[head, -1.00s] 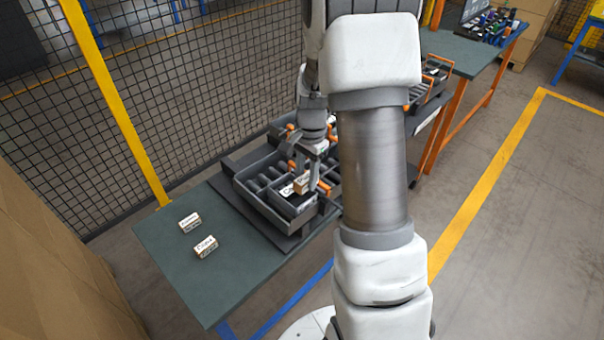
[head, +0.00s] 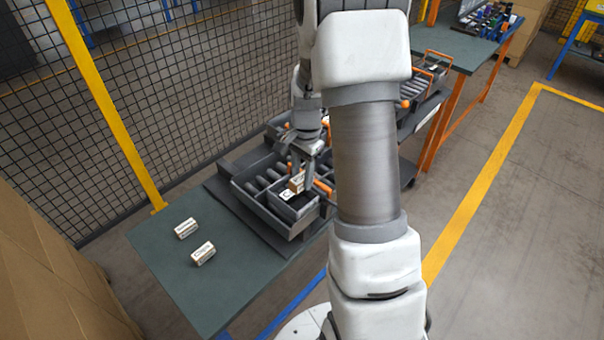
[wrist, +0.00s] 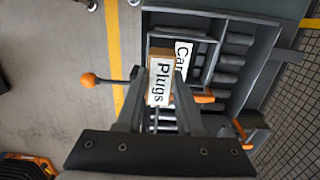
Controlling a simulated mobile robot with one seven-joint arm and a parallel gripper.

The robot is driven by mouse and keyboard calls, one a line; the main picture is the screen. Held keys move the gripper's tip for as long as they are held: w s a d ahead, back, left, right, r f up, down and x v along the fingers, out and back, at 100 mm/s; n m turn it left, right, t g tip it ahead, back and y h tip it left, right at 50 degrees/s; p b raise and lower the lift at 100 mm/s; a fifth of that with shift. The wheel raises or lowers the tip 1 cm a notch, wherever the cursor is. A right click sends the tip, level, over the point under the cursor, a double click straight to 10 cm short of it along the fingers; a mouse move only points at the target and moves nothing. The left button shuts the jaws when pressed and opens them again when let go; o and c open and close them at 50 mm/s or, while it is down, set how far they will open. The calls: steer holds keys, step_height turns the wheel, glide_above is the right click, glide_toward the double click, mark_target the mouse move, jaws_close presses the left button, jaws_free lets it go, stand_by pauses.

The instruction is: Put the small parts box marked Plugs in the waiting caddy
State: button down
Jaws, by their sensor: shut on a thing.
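The small parts box marked Plugs (wrist: 160,82) shows its label in the wrist view, between the fingers of my gripper (wrist: 165,100). My gripper (head: 302,178) is shut on this box in the head view too, where the box (head: 296,183) is a small tan and white block.
Two small labelled boxes stand on the green table, one farther (head: 186,228) and one nearer (head: 203,253). Another caddy with an orange handle (head: 438,60) is at the right, behind my arm. A mesh fence (head: 120,90) runs behind the table. Bare table (head: 190,290) lies in front.

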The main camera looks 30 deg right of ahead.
steer(key=shift+f+b, duration=1.4)
steer(key=shift+f, duration=0.9)
steer(key=shift+c, duration=2.3)
jaws_free()
steer(key=shift+r, duration=0.1)
step_height(320, 180, up, 25)
steer(key=d+p, duration=0.1)
steer(key=p, duration=0.7)
steer(key=shift+w, duration=0.2)
